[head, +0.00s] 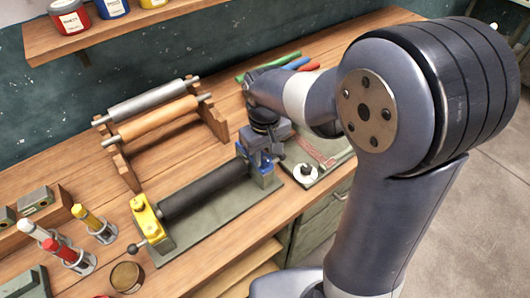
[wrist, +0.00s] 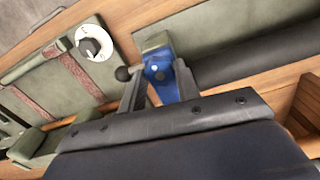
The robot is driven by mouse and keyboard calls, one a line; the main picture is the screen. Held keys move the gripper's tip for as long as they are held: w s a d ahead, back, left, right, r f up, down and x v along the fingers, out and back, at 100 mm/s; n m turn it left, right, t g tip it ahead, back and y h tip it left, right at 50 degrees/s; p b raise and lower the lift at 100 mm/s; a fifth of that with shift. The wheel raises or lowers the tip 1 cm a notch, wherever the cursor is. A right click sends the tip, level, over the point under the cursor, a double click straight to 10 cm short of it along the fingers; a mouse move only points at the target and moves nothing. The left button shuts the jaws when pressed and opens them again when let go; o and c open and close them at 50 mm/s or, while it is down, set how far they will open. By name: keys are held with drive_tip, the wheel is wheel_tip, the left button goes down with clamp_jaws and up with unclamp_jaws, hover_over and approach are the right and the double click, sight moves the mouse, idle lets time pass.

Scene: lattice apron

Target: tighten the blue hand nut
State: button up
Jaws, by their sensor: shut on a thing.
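A black roller (head: 205,190) lies between a yellow end block (head: 146,215) and a blue end block (head: 264,176) on a grey-green base plate (head: 215,213). My gripper (head: 262,158) is at the blue end. In the wrist view its two fingers (wrist: 160,92) stand either side of blue parts (wrist: 159,72), shut on the blue hand nut there. The nut is mostly hidden by the fingers and gripper body. A dark ball knob (wrist: 123,73) shows just outside the left finger.
A tray with a white dial (head: 305,173) lies right of the blue end. A rack with a grey roller (head: 153,100) and a wooden roller (head: 158,119) stands behind. Colored-handled tools (head: 83,213) and a small round tin (head: 127,277) are at front left.

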sight(265, 158)
drive_tip(key=shift+c, duration=1.4)
drive_tip(key=shift+m, duration=0.7)
drive_tip(key=o, duration=1)
drive_tip(key=shift+c, duration=0.2)
wheel_tip(265, 158, up, 11)
drive_tip(key=shift+b, duration=0.45)
drive_tip(key=shift+f, duration=0.15)
